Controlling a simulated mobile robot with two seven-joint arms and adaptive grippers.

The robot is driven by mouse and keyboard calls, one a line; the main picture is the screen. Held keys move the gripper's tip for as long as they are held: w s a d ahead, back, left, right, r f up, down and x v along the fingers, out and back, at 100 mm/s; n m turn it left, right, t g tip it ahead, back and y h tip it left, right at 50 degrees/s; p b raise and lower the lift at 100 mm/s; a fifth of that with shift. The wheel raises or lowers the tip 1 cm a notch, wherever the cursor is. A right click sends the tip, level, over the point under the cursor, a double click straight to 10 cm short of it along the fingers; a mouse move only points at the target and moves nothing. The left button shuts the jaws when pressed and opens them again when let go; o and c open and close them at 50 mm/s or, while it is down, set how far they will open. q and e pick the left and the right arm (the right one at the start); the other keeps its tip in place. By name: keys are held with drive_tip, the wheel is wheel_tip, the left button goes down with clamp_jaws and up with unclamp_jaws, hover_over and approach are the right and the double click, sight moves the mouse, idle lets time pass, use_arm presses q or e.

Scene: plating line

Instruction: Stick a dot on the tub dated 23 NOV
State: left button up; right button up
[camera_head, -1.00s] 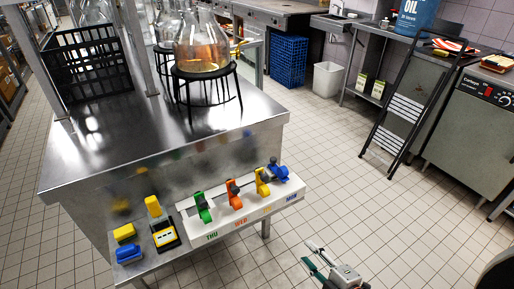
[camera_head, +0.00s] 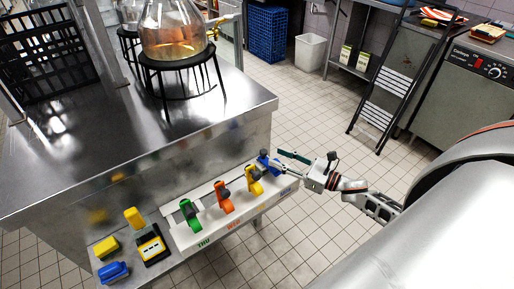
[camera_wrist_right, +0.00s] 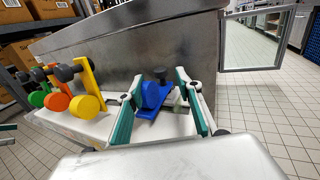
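My right gripper (camera_head: 289,163) is open at the blue dispenser, coming from the right. In the wrist view the gripper (camera_wrist_right: 160,80) has its two green fingers apart, with the blue dispenser (camera_wrist_right: 152,98) between them; contact is not clear. No tub with a readable 23 NOV date shows.
Left of the rack are a yellow block (camera_head: 106,247), a blue block (camera_head: 113,272) and a yellow-black device (camera_head: 151,245). A steel counter (camera_head: 120,145) rises behind, with a glass flask (camera_head: 172,30) on a black stand and a black crate (camera_head: 50,60).

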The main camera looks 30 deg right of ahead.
sight(264, 151)
drive_tip(key=x, duration=0.6)
drive_tip(key=shift+w+a+p, duration=0.2)
drive_tip(key=shift+w+p, duration=0.1)
drive_tip(key=shift+w, duration=0.1)
drive_tip(key=shift+c, duration=0.2)
clamp_jaws()
